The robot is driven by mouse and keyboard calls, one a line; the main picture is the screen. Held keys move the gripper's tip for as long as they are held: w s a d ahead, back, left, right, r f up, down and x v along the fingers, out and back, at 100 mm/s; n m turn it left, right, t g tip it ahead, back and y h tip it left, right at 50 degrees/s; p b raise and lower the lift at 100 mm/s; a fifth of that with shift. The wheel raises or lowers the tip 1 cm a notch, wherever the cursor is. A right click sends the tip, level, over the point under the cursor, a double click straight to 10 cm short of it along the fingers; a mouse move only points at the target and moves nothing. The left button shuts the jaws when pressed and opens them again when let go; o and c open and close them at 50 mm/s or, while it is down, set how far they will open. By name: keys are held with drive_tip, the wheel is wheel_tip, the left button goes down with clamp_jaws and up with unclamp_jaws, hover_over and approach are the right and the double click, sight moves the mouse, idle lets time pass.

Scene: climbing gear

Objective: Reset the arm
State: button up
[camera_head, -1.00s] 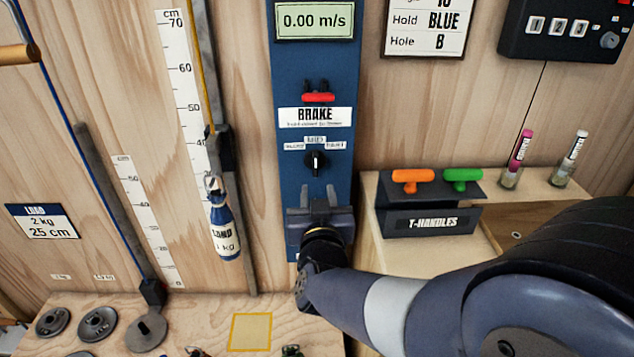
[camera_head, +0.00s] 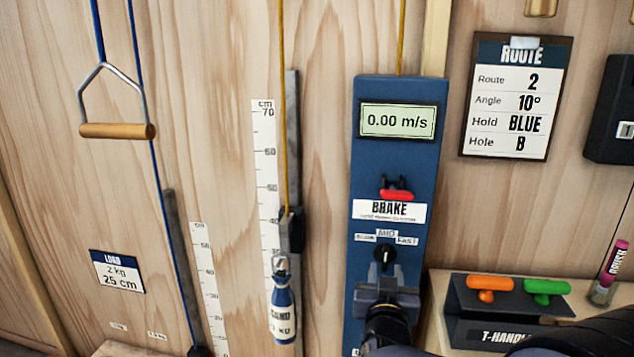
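My gripper (camera_head: 388,292) is at the lower part of the blue brake panel (camera_head: 364,220), just below the black speed knob (camera_head: 383,256). Its fingers are dark and seen from behind, so I cannot tell how far apart they are or whether they touch the panel. My arm runs from it to the bottom right edge of the picture. The panel's display (camera_head: 398,121) reads 0.00 m/s. The red brake lever (camera_head: 396,195) sits above the BRAKE label. The knob stands below the SLOW, MID and FAST labels.
A sand bottle (camera_head: 282,312) hangs on a yellow cord left of the panel. A wooden handle (camera_head: 117,131) hangs on blue cord at the far left. Orange (camera_head: 489,283) and green (camera_head: 546,287) T-handles sit in a black holder at the right. A route card (camera_head: 514,97) is above.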

sight(387, 261)
drive_tip(key=w, duration=0.2)
drive_tip(key=w+d, duration=0.1)
drive_tip(key=w, duration=0.1)
drive_tip(key=shift+w, duration=0.2)
drive_tip(key=shift+s+a, duration=0.1)
drive_tip(key=shift+s, duration=0.05)
drive_tip(key=s+a, duration=0.2)
drive_tip(key=s, duration=0.8)
drive_tip(key=w, duration=0.3)
drive_tip(key=w+d, duration=0.1)
drive_tip(key=w, duration=0.3)
drive_tip(key=w+d, duration=0.1)
drive_tip(key=w, duration=0.2)
drive_tip(key=shift+w+d, duration=0.1)
drive_tip(key=shift+w, duration=0.15)
drive_tip(key=shift+s+m, duration=0.2)
drive_tip(key=shift+m, duration=0.6)
drive_tip(key=m+p, duration=0.1)
drive_tip(key=m, duration=0.2)
drive_tip(key=shift+d+m, duration=0.1)
drive_tip(key=shift+m, duration=0.3)
drive_tip(key=shift+m+p, duration=0.4)
drive_tip(key=shift+m, duration=1)
drive_tip(key=shift+f, duration=0.1)
